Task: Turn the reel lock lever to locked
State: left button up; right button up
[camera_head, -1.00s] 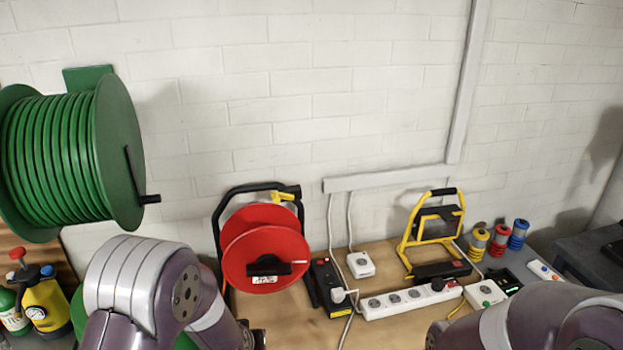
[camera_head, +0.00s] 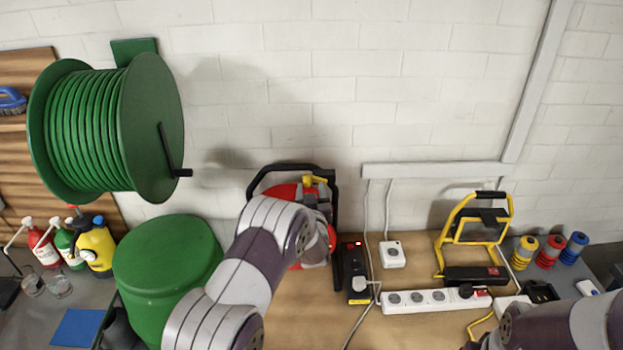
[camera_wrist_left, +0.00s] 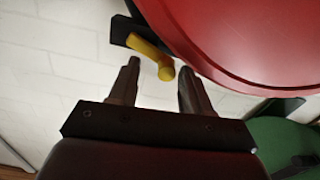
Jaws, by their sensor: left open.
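The red reel (camera_head: 284,191) stands on the bench in a black frame, largely behind my left arm. Its yellow lock lever (camera_head: 315,180) shows at the top of the frame. In the left wrist view the lever (camera_wrist_left: 150,52) comes from a dark bracket, and its rounded end lies between or just beyond the fingertips of my left gripper (camera_wrist_left: 159,76). The fingers are open, with a gap on either side of the lever end; I see no contact. The red reel disc (camera_wrist_left: 245,45) is close to the right finger. My right gripper is not in view.
A white power strip (camera_head: 430,300), a socket box (camera_head: 391,254) and a yellow work lamp (camera_head: 463,225) stand right of the reel. A green drum (camera_head: 165,260) stands left, below a wall-mounted green hose reel (camera_head: 155,110). The wall above the red reel is clear.

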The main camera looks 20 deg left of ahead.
pick_arm(q)
jog(key=shift+w+a+r, duration=0.2)
jog(key=shift+w+a, duration=0.15)
jog(key=shift+w, duration=0.1)
jog(key=shift+w+a, duration=0.1)
jog(key=shift+a, duration=0.45)
jog(key=shift+w+d+f, duration=0.1)
jog(key=shift+w+d, duration=0.2)
jog(key=shift+d, duration=0.05)
jog(key=shift+c, duration=0.6)
jog(key=c, duration=0.5)
jog(key=shift+a, duration=0.1)
grip_shut()
jog(key=shift+a, duration=0.1)
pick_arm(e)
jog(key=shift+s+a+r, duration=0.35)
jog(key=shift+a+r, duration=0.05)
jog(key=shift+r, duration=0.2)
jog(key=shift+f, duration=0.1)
